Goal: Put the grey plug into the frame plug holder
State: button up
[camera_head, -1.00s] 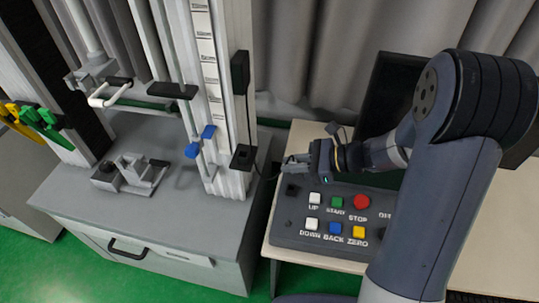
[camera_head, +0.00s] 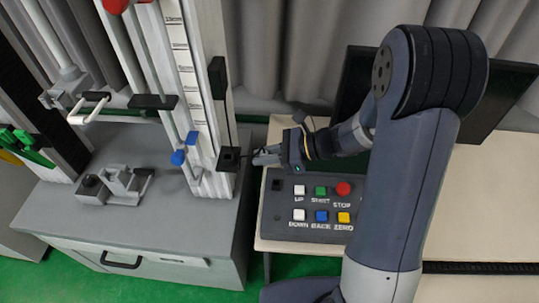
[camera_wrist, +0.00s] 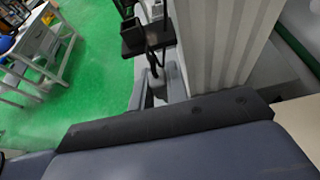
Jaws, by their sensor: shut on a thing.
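The frame plug holder (camera_head: 229,158) is a small black block on the lower right side of the white tower frame. My gripper (camera_head: 258,156) is just right of it, pointing left at it. It is shut on the grey plug, which is small and mostly covered by the fingers in the head view. In the wrist view, my gripper (camera_wrist: 155,88) points up the picture, with the dark holder (camera_wrist: 134,44) right beyond the fingertips and the plug (camera_wrist: 154,64) between. Whether the plug touches or enters the holder I cannot tell.
The control panel (camera_head: 270,222) with coloured buttons lies on the desk below my arm. A dark monitor (camera_head: 500,85) stands behind my arm. A grey clamp fixture (camera_head: 118,186) sits on the cabinet left of the tower. Blue clips (camera_head: 180,157) are on the tower.

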jog(key=shift+s+a+r+p, duration=0.3)
jog(key=shift+a+r+p, duration=0.85)
jog(key=shift+a+r, duration=0.4)
jog(key=shift+s+a+r+p, duration=0.35)
jog(key=shift+a+r+p, duration=0.9)
jog(key=shift+r, duration=0.45)
jog(key=shift+s+a+r+p, duration=0.3)
jog(key=shift+a+r+p, duration=0.75)
jog(key=shift+a+r, duration=0.55)
jog(key=shift+f, duration=0.1)
jog(key=shift+f+b, duration=2.3)
jog(key=shift+f, duration=0.25)
jog(key=shift+f+b, duration=0.25)
jog(key=shift+b, duration=0.05)
jog(key=o, duration=0.8)
jog(key=shift+o, duration=0.2)
jog(key=shift+d, duration=0.1)
jog(key=v, duration=1)
jog(key=shift+d+r+b, duration=0.15)
jog(key=shift+d+b, duration=0.15)
jog(key=shift+b, duration=0.05)
